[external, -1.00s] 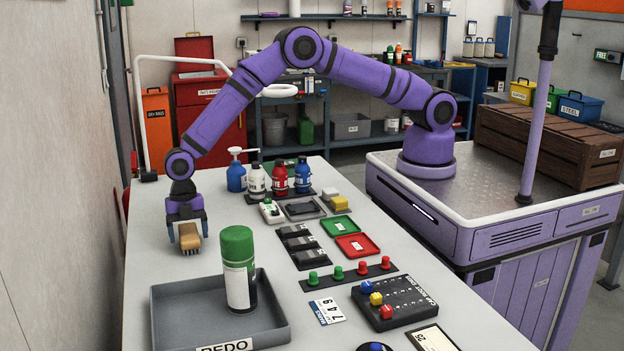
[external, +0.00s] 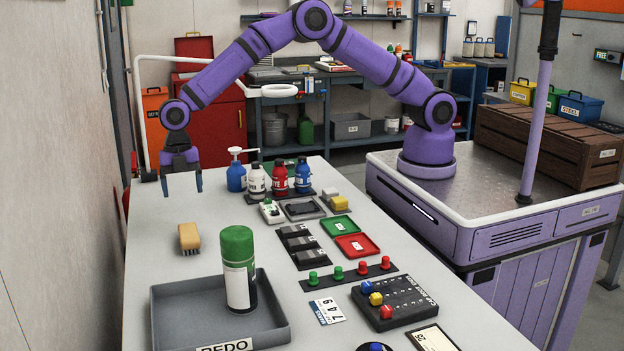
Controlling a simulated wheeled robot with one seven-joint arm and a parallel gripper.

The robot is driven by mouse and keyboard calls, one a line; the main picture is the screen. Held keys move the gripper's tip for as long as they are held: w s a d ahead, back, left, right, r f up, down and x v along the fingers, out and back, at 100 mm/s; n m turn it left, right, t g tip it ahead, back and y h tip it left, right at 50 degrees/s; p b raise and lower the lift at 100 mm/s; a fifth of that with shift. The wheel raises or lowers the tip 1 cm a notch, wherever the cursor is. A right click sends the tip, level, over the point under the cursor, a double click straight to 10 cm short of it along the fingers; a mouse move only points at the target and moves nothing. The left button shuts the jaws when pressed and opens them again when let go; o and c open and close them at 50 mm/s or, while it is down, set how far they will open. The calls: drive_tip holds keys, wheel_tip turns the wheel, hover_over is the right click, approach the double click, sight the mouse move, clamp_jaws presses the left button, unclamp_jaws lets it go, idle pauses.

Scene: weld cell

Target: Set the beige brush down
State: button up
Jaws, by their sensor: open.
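The beige brush (external: 189,237) lies on the left part of the white table (external: 150,275), behind the grey tray. It has a tan top and a darker bristle side. My gripper (external: 182,192) is open and empty. It hangs above and behind the brush, pointing down, clear of it.
The grey tray (external: 175,317) marked REDO holds a green-capped can (external: 238,270). A blue pump bottle (external: 236,177) and several small bottles stand right of my gripper. Small trays, green knobs and a button box (external: 402,300) line the right side. The table around the brush is clear.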

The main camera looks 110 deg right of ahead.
drive_tip(key=s+d+r+m+t+h, duration=0.1)
drive_tip(key=s+r+m, duration=0.3)
drive_tip(key=s+r, duration=0.9)
drive_tip(key=s+d+r+m+t, duration=0.15)
drive_tip(key=s+r+m, duration=0.25)
drive_tip(key=s+r, duration=0.95)
drive_tip(key=s+d+r+m+t, duration=0.1)
drive_tip(key=s+m, duration=0.4)
drive_tip(key=s, duration=0.9)
drive_tip(key=s+d+r+m+t, duration=0.1)
drive_tip(key=s+m, duration=0.4)
drive_tip(key=s, duration=0.9)
drive_tip(key=shift+s+d+r+t+h, duration=0.3)
drive_tip(key=shift+d+r+t+h, duration=0.05)
drive_tip(key=shift+r+h, duration=0.1)
